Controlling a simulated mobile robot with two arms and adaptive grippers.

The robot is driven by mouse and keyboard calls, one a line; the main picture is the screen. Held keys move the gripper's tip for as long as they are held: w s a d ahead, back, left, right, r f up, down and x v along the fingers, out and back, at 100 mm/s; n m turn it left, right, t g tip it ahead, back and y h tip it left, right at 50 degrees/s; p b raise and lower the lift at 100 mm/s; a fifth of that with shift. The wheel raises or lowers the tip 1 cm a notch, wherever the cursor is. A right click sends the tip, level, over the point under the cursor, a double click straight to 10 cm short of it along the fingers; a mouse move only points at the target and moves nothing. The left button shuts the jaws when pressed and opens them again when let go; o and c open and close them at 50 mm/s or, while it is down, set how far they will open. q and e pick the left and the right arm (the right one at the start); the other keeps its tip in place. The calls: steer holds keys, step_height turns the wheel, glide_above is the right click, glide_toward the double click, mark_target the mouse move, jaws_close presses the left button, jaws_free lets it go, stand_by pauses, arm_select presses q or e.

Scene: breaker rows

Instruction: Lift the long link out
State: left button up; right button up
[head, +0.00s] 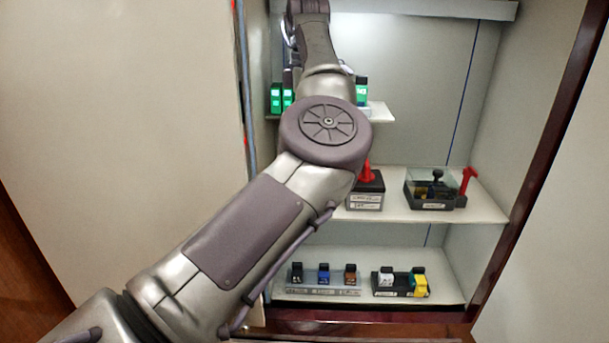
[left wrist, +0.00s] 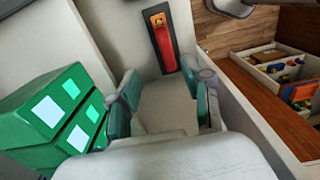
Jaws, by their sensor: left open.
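My left gripper (left wrist: 165,100) is open in the left wrist view, with a teal pad on each finger and nothing between them. Green blocks with pale squares (left wrist: 62,115) stand just left of its fingers. A red handle with an orange top on a dark plate (left wrist: 163,40) is on the pale surface beyond the fingers. In the head view my left arm reaches up across the cabinet and hides much of the upper shelf; the gripper cannot be made out clearly there. I cannot pick out the long link in either view. My right gripper is not in view.
Green blocks (head: 282,98) stand on the upper shelf (head: 381,112). The middle shelf (head: 480,210) holds a dark box with a clear lid (head: 432,190) and a red-handled box (head: 366,192). Small coloured blocks stand on the bottom shelf (head: 452,290). A compartmented drawer (left wrist: 288,68) lies at right.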

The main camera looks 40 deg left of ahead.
arm_select(q)
steer(key=f, duration=0.4)
steer(key=s+d+f, duration=0.1)
steer(key=f, duration=0.1)
steer(key=shift+f, duration=0.4)
steer(key=shift+w+a+f, duration=0.1)
steer(key=shift+a+f, duration=0.1)
steer(key=shift+f, duration=0.1)
steer(key=shift+a+f, duration=0.1)
steer(key=shift+f, duration=0.65)
step_height(320, 180, down, 3)
steer(key=shift+p, duration=0.55)
steer(key=shift+f, duration=0.35)
jaws_close()
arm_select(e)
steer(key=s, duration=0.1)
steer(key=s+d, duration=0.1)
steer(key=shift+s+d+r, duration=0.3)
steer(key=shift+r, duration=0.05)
arm_select(q)
steer(key=shift+r, duration=0.1)
